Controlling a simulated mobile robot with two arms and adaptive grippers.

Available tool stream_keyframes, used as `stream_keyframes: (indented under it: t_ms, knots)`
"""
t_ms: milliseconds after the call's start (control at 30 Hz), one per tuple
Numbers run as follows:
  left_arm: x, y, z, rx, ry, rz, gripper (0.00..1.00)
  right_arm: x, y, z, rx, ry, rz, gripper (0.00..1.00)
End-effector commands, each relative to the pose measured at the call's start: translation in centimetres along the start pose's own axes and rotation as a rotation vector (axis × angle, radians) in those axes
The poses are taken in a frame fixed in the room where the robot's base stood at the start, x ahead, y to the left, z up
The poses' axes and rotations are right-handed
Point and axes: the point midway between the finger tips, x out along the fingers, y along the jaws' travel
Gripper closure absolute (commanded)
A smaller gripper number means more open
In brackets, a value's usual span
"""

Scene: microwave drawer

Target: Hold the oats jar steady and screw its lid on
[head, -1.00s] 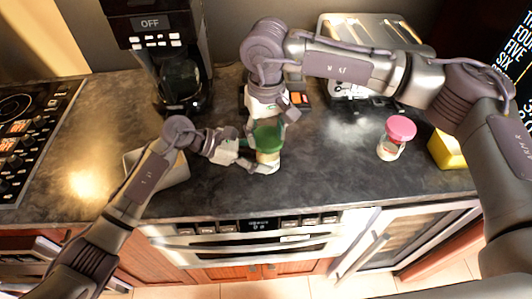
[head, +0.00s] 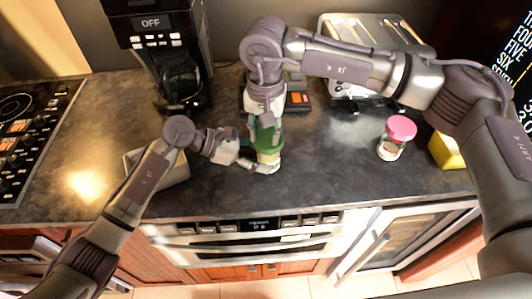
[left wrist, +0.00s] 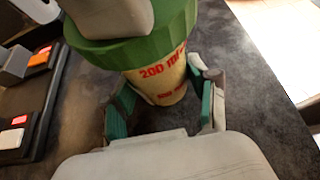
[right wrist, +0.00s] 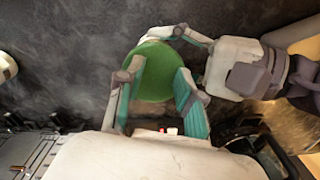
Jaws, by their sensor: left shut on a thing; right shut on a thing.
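The oats jar, a pale cylinder with red lettering (left wrist: 165,82), stands upright on the dark counter; it also shows in the head view (head: 268,158). Its green lid (right wrist: 153,75) sits on top of the jar and shows in the head view (head: 265,138) too. My left gripper (left wrist: 165,100) is shut around the jar body from the left, below the lid. My right gripper (right wrist: 157,90) comes down from above and is shut on the lid, one finger on each side. The seam between lid and jar is too small to judge for tightness.
A jar with a pink lid (head: 397,138) and a yellow block (head: 447,150) stand at the right. A grey tray (head: 178,170) lies beneath my left arm.

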Motion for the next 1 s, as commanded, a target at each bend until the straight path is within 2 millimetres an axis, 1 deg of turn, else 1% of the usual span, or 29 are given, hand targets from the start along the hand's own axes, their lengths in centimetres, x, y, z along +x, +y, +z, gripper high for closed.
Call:
stream_keyframes:
  t_ms: [33,133,267,500,667,900,1000]
  knots:
    - [0.29,-0.23,0.71,0.005,-0.018,-0.007,1.0,1.47,0.06,0.82,0.057,-0.024,0.014,1.0]
    - [0.28,-0.23,0.72,0.005,-0.018,-0.007,1.0,1.47,0.07,0.8,0.166,-0.023,0.015,1.0]
    - [0.28,-0.23,0.71,0.006,-0.018,-0.007,1.0,1.48,0.09,0.75,0.239,-0.022,0.016,1.0]
    - [0.25,-0.2,0.73,0.006,-0.018,-0.006,1.0,1.49,0.2,0.67,0.543,-0.019,0.022,1.0]
    - [0.19,-0.13,0.71,0.004,-0.018,-0.005,1.0,1.48,0.3,0.63,0.644,-0.017,0.026,1.0]
    - [0.05,0.03,0.66,0.001,-0.018,0.0,1.0,1.47,0.44,0.61,0.945,-0.012,0.034,1.0]
    - [-0.03,0.13,0.63,0.0,-0.018,0.003,1.0,1.45,0.48,0.61,1.008,-0.011,0.036,1.0]
